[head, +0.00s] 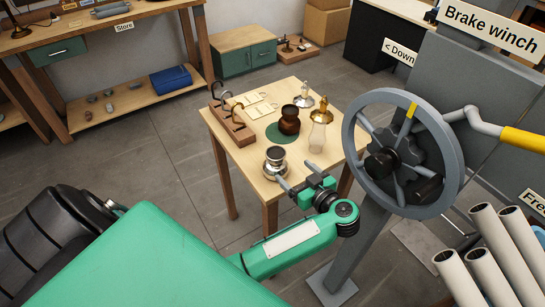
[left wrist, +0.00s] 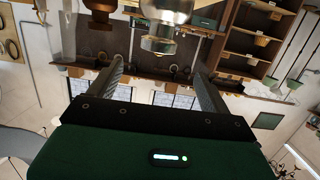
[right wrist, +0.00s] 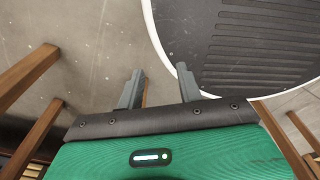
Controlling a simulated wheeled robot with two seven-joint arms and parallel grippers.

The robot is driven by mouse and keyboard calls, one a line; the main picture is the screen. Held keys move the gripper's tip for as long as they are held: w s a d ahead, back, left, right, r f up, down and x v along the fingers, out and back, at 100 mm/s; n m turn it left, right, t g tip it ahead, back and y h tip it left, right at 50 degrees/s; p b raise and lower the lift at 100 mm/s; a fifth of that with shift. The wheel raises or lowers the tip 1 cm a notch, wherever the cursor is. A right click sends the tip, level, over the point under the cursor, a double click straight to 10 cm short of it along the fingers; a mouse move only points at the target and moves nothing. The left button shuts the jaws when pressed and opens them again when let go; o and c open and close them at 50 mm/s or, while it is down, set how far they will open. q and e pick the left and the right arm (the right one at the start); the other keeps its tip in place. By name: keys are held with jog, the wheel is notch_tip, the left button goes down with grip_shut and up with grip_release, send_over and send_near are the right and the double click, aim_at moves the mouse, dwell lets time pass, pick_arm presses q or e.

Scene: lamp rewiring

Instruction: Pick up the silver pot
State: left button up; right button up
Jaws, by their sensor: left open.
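A silver pot (head: 276,161) with a brassy base stands on the near part of the small wooden table (head: 240,158). My left gripper (head: 298,175) is open and empty just to the right and near side of it, apart from it as far as I can tell. In the left wrist view, a silver and brass piece that looks like this pot (left wrist: 162,42) shows at the top, beyond the gap between the open fingers (left wrist: 157,68). My right gripper (right wrist: 160,72) shows only in its own wrist view, open and empty above the floor.
On the table are a brown pot (head: 289,121) at a green mat (head: 273,134), a brass lamp with a glass (head: 319,125), a silver-topped lamp (head: 304,101) and a wooden rack (head: 231,126) with hooks. A large handwheel (head: 352,160) stands close to the table's right side.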

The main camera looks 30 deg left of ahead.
pick_arm(q)
jog(key=p, duration=0.2)
send_near(270, 148)
jog(key=x, duration=0.2)
jog(key=shift+s+a, duration=0.1)
jog(key=shift+a, duration=0.25)
jog(key=shift+w+a+f, duration=0.15)
jog(key=shift+w+a, duration=0.05)
jog(key=shift+a, duration=0.2)
jog(key=shift+w+a+p, duration=0.2)
jog(key=shift+a+p, duration=0.1)
jog(key=shift+p, duration=0.1)
jog(key=p+x, duration=0.1)
jog(key=x, duration=0.2)
jog(key=shift+w+a+p, duration=0.25)
jog(key=shift+p, duration=0.05)
jog(key=shift+w+a+f, duration=0.15)
jog(key=shift+a+f, duration=0.1)
jog(key=shift+a, duration=0.1)
jog(key=shift+d, duration=0.1)
jog(key=c, duration=1.4)
jog(key=shift+c, duration=1)
pick_arm(e)
jog(key=r, duration=0.2)
jog(key=d+r, duration=0.1)
jog(key=r, duration=0.1)
jog(key=shift+s+d+r, duration=0.15)
jog(key=shift+r, duration=0.1)
pick_arm(q)
jog(key=shift+r, duration=0.1)
